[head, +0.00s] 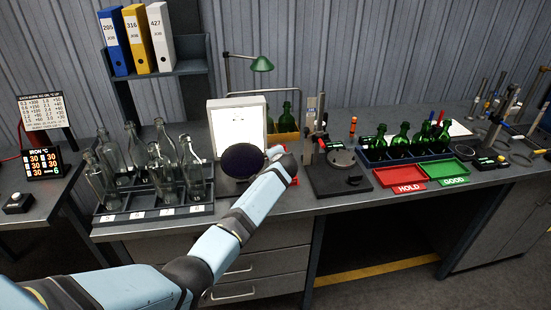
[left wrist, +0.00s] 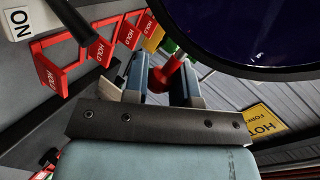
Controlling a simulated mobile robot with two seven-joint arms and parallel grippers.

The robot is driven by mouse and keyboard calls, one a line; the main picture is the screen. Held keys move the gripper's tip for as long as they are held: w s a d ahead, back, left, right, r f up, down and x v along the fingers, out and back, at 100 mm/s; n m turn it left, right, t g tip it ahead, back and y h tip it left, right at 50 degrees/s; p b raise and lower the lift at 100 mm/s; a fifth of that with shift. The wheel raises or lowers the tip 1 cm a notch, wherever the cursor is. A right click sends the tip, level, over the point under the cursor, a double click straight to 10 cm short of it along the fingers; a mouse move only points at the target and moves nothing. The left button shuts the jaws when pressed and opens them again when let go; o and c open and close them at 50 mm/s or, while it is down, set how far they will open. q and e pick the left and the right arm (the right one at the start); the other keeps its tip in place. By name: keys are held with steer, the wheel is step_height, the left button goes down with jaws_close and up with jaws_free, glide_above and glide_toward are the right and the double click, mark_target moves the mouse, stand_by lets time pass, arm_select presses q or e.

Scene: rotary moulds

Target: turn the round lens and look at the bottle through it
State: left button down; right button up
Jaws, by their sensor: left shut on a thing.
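The round lens (head: 243,161) is a dark, nearly black disc standing upright in front of a white panel (head: 238,122). It also fills the upper right of the left wrist view (left wrist: 265,30), dark blue inside a black rim. My left gripper (head: 287,164) is just right of the lens. In the left wrist view my left gripper (left wrist: 165,82) is shut on a red knob (left wrist: 172,72) beside the lens rim. No bottle shows through the lens. Green bottles (head: 285,118) stand behind it to the right. My right gripper is not in view.
Clear bottles (head: 160,150) stand in a numbered rack (head: 150,215) at the left. A black stand (head: 340,180) is right of my gripper. Farther right are a rack of green bottles (head: 404,136) and red HOLD (head: 400,177) and green GOOD (head: 444,172) trays.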

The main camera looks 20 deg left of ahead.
arm_select(q)
steer(key=shift+a, duration=0.1)
steer(key=c, duration=0.9)
jaws_free()
steer(key=shift+f, duration=0.15)
steer(key=shift+c, duration=0.2)
steer(key=v, duration=1.4)
steer(key=shift+f, duration=0.1)
